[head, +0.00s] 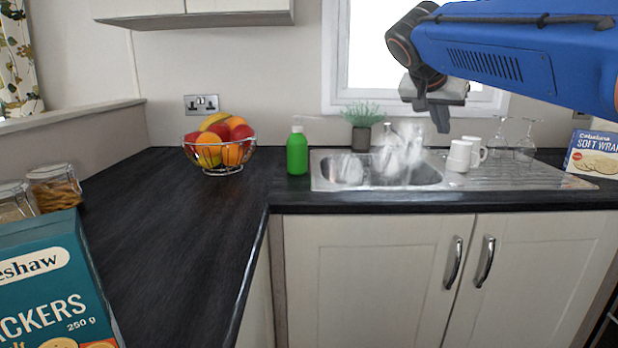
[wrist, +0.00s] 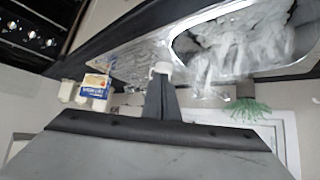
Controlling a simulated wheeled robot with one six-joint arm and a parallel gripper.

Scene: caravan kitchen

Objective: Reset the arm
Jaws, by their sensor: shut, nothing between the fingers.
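My gripper (head: 438,115) hangs in the air at the upper right of the head view, in front of the window and above the sink's right part. Its fingers are together with nothing between them and point down. In the wrist view my gripper (wrist: 162,98) shows as a single dark wedge of closed fingers, with a white mug (wrist: 161,69) beyond its tip. My blue arm reaches in from the right edge of the head view.
The metal sink (head: 330,181) has blurred, glassy items in it. White mugs (head: 458,157) and upturned glasses (head: 525,140) stand on the drainer. A green bottle (head: 297,153), fruit bowl (head: 220,150) and cracker box (head: 50,285) stand on the dark worktop (head: 185,235), which has a broad clear area.

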